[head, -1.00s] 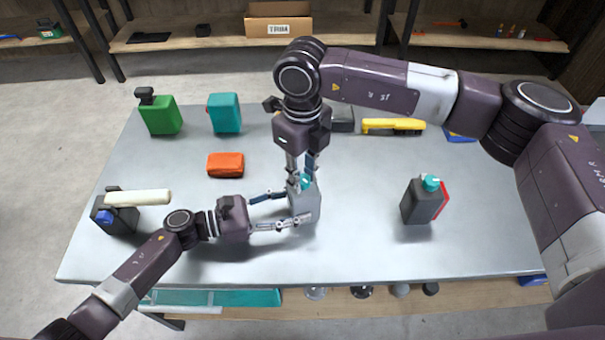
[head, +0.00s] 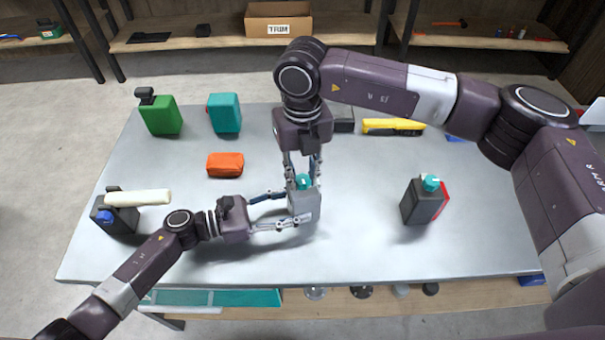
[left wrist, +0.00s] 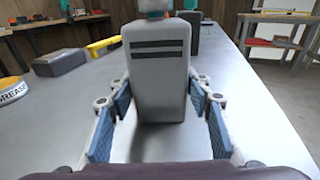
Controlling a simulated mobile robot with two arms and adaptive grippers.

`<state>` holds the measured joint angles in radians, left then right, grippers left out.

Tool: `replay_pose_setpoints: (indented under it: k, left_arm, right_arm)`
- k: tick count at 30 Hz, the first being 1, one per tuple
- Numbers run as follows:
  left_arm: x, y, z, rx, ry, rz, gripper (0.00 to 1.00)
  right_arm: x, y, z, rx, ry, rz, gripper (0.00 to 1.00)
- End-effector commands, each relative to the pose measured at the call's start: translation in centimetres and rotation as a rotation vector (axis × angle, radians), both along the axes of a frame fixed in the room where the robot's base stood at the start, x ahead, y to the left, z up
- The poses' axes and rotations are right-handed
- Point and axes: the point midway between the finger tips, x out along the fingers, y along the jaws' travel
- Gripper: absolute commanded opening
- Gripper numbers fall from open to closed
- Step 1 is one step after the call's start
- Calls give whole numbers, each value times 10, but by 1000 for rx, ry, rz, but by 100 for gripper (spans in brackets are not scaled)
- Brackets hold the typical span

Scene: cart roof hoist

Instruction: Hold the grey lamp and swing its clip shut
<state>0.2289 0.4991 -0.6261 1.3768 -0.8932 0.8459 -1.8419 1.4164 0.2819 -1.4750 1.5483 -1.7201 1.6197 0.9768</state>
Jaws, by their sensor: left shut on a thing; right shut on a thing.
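The grey lamp (head: 304,204) stands upright near the middle of the table, with a teal knob on top. In the left wrist view its grey body (left wrist: 160,75) shows two dark slots and fills the space between the fingers. My left gripper (head: 297,207) is shut on the lamp's body from the left, low over the table. My right gripper (head: 302,180) points down from above and is shut at the lamp's top, its fingers either side of the teal knob. The clip cannot be made out; the right fingers cover much of the top.
A dark grey can with teal cap (head: 422,203) stands to the right. An orange block (head: 225,164), teal can (head: 225,113) and green can (head: 161,117) are left and behind. A cream bar (head: 138,198) lies over a dark box (head: 117,219). A yellow tool (head: 393,126) lies behind. The front right is clear.

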Motion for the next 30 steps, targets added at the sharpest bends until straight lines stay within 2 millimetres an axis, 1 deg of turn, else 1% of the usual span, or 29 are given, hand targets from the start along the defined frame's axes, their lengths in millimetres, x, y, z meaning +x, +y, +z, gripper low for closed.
replay_pose_setpoints:
  k: [9,10,14,15,24,26,29,30]
  left_arm:
    - [0,1,-2,3,3,2,23]
    - [0,1,-2,3,3,2,23]
    - [0,1,-2,4,2,2,23]
    - [0,1,-2,4,2,2,23]
    - [0,1,-2,4,2,1,23]
    - [0,1,-2,4,2,1,23]
    - [0,1,-2,4,2,1,23]
    - [0,1,-2,4,2,1,23]
  right_arm:
    - [0,1,1,2,0,1,0]
    - [0,1,1,2,0,1,26]
    - [0,1,1,2,0,1,40]
    - [0,1,0,1,-1,1,41]
    - [0,0,3,1,-1,1,41]
    - [0,0,7,2,-2,1,41]
    - [1,0,22,1,-4,1,41]
    - [1,1,30,2,-5,1,41]
